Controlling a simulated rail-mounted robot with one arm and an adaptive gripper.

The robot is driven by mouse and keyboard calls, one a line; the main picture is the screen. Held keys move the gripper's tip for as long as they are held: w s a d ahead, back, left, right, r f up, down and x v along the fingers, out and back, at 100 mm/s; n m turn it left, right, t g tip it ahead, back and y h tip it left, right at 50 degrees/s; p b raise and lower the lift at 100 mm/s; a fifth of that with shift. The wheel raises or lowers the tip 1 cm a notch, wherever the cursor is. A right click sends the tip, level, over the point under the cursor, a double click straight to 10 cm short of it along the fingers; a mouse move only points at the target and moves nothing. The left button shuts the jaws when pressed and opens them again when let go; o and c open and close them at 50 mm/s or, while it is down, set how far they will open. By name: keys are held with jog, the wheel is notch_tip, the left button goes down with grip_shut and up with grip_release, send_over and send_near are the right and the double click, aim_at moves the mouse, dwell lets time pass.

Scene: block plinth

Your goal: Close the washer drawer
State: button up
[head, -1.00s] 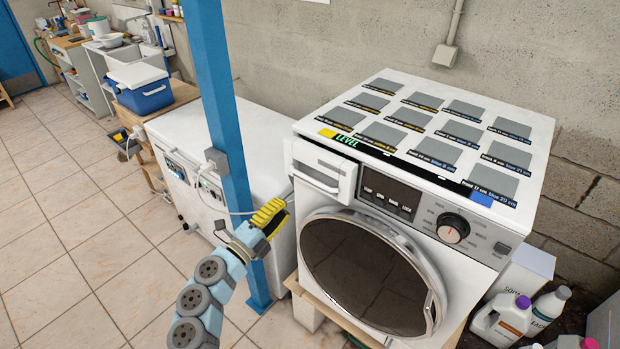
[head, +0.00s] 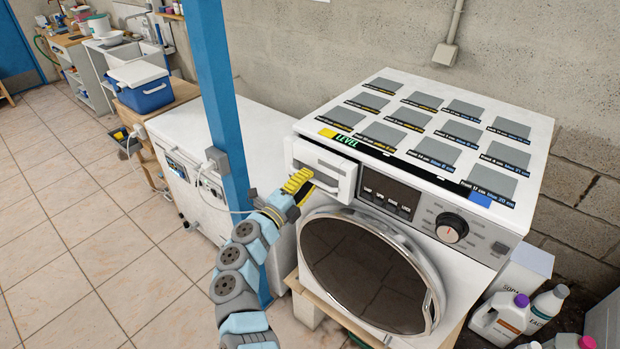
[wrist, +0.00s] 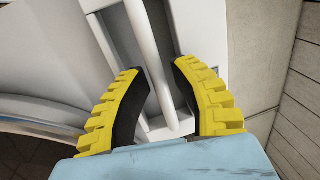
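The washer drawer (head: 325,165) is a white front with a bar handle at the upper left of the washer's (head: 350,215) front. It stands out from the control panel, so it is partly pulled open. My gripper (head: 301,180), with yellow ribbed fingers, is at the left end of the drawer handle (head: 326,187). In the wrist view, the fingers (wrist: 160,70) are apart, with the white handle bar (wrist: 150,50) running between them. A gap shows beside the bar, and I cannot tell whether either finger touches it.
The round washer door (head: 365,275) is shut below the drawer. A blue post (head: 228,120) stands close to the left of my arm, beside a white chest (head: 180,140). Bottles (head: 500,315) stand on the right. Tiled floor (head: 70,250) lies open at the left.

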aim_at(318, 172)
jog(key=shift+w+d, duration=0.3)
grip_shut()
jog(key=shift+w+d+f+b, duration=0.15)
jog(key=shift+w+d+b, duration=0.55)
jog(key=shift+w+b, duration=0.3)
jog(key=shift+b+x, duration=0.4)
jog(key=shift+x, duration=0.5)
